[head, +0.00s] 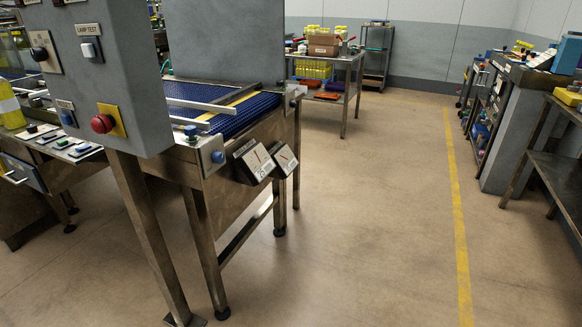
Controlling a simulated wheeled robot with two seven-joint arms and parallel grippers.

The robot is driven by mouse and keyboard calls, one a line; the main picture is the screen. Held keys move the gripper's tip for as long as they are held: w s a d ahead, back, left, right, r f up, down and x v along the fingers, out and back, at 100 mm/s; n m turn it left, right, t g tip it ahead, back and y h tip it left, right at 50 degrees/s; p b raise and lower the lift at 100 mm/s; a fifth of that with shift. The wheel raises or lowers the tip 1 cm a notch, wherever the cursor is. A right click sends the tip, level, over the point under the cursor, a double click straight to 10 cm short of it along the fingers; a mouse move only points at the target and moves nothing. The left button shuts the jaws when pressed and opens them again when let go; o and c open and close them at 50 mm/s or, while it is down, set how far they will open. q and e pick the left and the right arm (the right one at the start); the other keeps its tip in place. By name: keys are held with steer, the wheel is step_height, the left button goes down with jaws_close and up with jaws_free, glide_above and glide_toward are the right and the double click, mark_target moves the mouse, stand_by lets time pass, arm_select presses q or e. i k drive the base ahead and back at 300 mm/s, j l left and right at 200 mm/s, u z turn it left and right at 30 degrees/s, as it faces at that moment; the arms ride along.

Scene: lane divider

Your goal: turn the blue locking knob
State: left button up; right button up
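A round blue knob (217,157) sits on the side of the steel conveyor frame, near its front corner. A smaller blue-green knob (190,131) stands upright on top of the frame, just above and left of it. I cannot tell for sure which of the two is the locking knob. The conveyor (230,116) has a blue belt with a yellow strip and a metal guide rail. Neither of my grippers is in view, and nothing touches the knobs.
A grey control panel (120,60) with a red button (102,123) hides part of the conveyor at left. Two tilted display boxes (253,160) jut from the conveyor side. The floor right of it is clear up to a yellow line (456,200); benches stand beyond.

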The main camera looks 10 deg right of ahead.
mark_target(190, 131)
steer(key=u, duration=0.7)
steer(key=i+j+z, duration=0.1)
steer(key=j, duration=0.25)
steer(key=i+j+z, duration=0.1)
steer(key=i+j, duration=0.15)
steer(key=i+j+z, duration=0.1)
steer(key=j, duration=0.4)
steer(key=i+j+z, duration=0.1)
steer(key=j, duration=0.3)
steer(key=i+j+z, duration=0.1)
steer(key=i+j, duration=0.15)
steer(key=j, duration=0.15)
steer(key=i+j+z, duration=0.1)
steer(key=j, duration=0.3)
steer(key=i+j+z, duration=0.1)
steer(key=j, duration=0.35)
steer(key=k+l+z, duration=0.1)
steer(key=l+z, duration=0.15)
steer(key=l, duration=0.2)
steer(key=l+z, duration=0.25)
steer(key=l, duration=0.2)
steer(key=i+l+u, duration=0.3)
steer(key=i+l, duration=0.15)
steer(key=i+l+u, duration=0.3)
steer(key=i+l, duration=0.3)
